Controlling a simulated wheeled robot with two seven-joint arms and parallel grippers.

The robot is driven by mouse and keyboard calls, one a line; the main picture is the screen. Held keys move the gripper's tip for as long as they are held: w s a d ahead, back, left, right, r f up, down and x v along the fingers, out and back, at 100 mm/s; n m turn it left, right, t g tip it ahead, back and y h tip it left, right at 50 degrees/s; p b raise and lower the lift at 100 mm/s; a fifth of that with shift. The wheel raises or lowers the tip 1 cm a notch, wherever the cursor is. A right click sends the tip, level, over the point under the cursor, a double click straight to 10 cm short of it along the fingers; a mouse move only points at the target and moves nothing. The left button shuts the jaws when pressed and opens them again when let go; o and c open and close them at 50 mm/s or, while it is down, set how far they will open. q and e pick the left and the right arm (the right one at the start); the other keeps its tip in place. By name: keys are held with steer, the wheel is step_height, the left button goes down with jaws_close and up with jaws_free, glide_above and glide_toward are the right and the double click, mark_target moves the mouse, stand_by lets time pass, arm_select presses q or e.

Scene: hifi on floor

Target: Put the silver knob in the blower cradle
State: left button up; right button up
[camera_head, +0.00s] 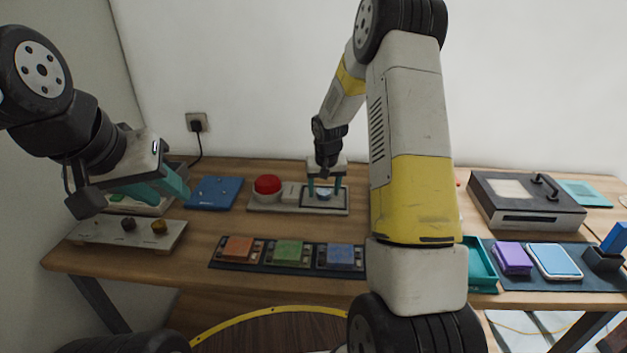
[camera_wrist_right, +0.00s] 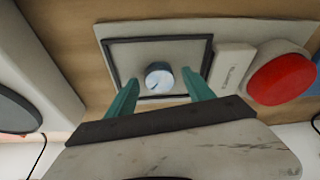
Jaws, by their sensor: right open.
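A round silver knob (camera_wrist_right: 159,76) with a pale blue-white top sits in a dark square frame (camera_wrist_right: 207,52) on a light panel in the right wrist view. My right gripper (camera_wrist_right: 158,82) is open, its teal fingers on either side of the knob and apart from it. In the head view my right gripper (camera_head: 324,187) points down over the same panel, with the knob small between the fingers. My left gripper (camera_head: 158,190) hangs over the left end of the table; its fingertip gap is unclear. I cannot tell which thing is the blower cradle.
A red button (camera_head: 267,184) and a white block stand beside the frame on the panel. A left panel (camera_head: 172,240) carries a dark knob and a gold knob. Coloured blocks line the front. My right arm hides part of the table.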

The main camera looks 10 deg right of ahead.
steer(key=s+a+r+t+y, duration=0.1)
steer(key=s+r, duration=0.7)
steer(key=r, duration=0.4)
steer(key=s+a+r+t, duration=0.1)
steer(key=s+r, duration=0.8)
steer(key=r, duration=0.3)
steer(key=s+a+r+n+t+y, duration=0.1)
steer(key=s+a+r, duration=0.1)
steer(key=s, duration=1.3)
steer(key=shift+s+a+r+n, duration=0.25)
steer(key=shift+s+a+n, duration=0.05)
steer(key=shift+s+a, duration=0.05)
